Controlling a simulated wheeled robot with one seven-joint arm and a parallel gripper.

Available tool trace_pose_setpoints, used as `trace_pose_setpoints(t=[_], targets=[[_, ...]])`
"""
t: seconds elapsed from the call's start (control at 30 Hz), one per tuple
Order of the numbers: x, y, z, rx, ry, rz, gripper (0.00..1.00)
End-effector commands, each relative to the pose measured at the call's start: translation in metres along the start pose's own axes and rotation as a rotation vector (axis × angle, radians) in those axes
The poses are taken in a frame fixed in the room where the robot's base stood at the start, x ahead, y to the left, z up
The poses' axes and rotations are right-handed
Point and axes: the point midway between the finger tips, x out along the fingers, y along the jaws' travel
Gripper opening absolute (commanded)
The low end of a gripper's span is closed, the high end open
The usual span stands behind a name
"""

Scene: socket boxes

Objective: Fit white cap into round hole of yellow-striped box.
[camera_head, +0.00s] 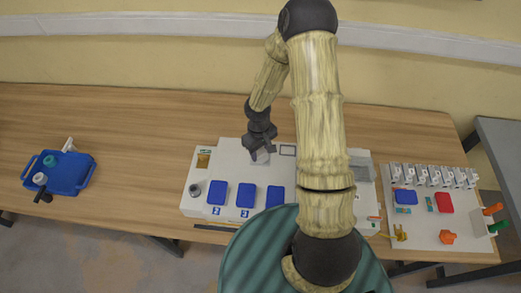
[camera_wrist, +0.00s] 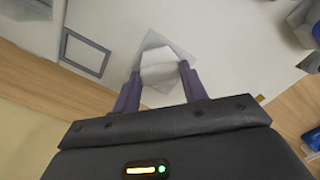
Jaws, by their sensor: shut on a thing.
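My gripper (camera_wrist: 160,78) is shut on a pale white piece (camera_wrist: 158,62), seen between the fingers in the wrist view. I cannot tell whether it is the white cap. In the head view my gripper (camera_head: 262,153) is low over the back middle of a white box (camera_head: 228,152). The held piece is over or against a pale square on the box top; contact is unclear. No yellow-striped box with a round hole is clearly seen; my arm hides part of the white box. Another small white round thing (camera_head: 39,178) is in the blue tray (camera_head: 80,180) at the left.
The white box carries blue numbered plates (camera_head: 217,192) and a dark round knob (camera_head: 195,190). A grey square frame (camera_wrist: 84,52) is near my gripper. At right is a white board (camera_head: 425,225) with several switches and coloured pieces. The table between tray and box is clear.

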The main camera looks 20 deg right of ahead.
Motion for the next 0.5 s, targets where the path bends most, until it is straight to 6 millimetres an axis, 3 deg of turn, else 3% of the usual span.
trace_pose_setpoints(t=[0.03,0.17,0.5], targets=[[0.0024,0.0,0.0,0.0,0.0,0.0,0.45],[0.0011,0.0,0.0001,0.0,0.0,0.0,0.68],[-0.0011,0.0,-0.0002,0.0,0.0,0.0,0.68]])
